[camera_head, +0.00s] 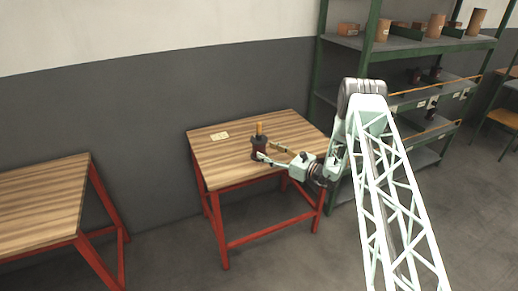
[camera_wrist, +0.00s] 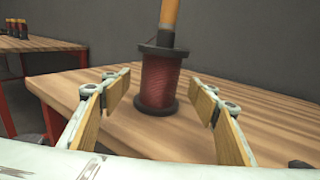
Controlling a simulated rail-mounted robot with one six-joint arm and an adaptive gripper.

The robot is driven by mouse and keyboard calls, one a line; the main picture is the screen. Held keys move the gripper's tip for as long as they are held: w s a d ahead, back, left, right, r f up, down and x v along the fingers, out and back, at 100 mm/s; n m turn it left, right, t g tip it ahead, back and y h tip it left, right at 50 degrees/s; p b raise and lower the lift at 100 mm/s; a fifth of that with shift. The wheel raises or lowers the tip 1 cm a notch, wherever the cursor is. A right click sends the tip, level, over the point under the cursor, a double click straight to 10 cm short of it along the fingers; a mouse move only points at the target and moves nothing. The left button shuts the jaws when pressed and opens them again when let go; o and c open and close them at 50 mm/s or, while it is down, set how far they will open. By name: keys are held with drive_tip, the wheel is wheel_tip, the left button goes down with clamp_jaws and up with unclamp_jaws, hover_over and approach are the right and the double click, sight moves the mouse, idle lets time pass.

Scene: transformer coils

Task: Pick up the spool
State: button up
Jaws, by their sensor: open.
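The spool (camera_wrist: 160,82) stands upright on the wooden table, dark red windings between black flanges, with a yellow-brown rod rising from its top. In the head view the spool (camera_head: 259,145) is small, near the middle of the red-legged table (camera_head: 220,176). My gripper (camera_wrist: 160,98) is open, its two wood-coloured finger pads at the left and right of the spool. The pads look nearer the camera than the spool, with gaps on both sides. In the head view my gripper (camera_head: 272,158) reaches in from the right, and its fingertips are hard to make out.
A second table (camera_head: 40,205) stands at the left. A green shelf rack (camera_head: 400,45) with several cylinders and boxes stands at the right.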

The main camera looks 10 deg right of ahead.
sight(259, 141)
drive_tip(key=shift+w+a, duration=0.15)
drive_tip(key=shift+w, duration=0.05)
idle(0.3)
drive_tip(key=shift+x, duration=2.45)
drive_tip(key=shift+r, duration=0.2)
drive_tip(key=c, duration=1.2)
drive_tip(key=shift+o, duration=0.2)
drive_tip(key=shift+r, duration=0.1)
drive_tip(key=shift+r, duration=1.5)
drive_tip(key=shift+s+r, duration=0.15)
drive_tip(key=shift+r, duration=0.05)
drive_tip(key=s+r, duration=0.1)
drive_tip(key=s, duration=1.4)
drive_tip(key=shift+s+d+r+p, duration=0.2)
drive_tip(key=shift+s+d+p, duration=0.15)
drive_tip(key=shift+p, duration=0.1)
drive_tip(key=shift+s, duration=0.1)
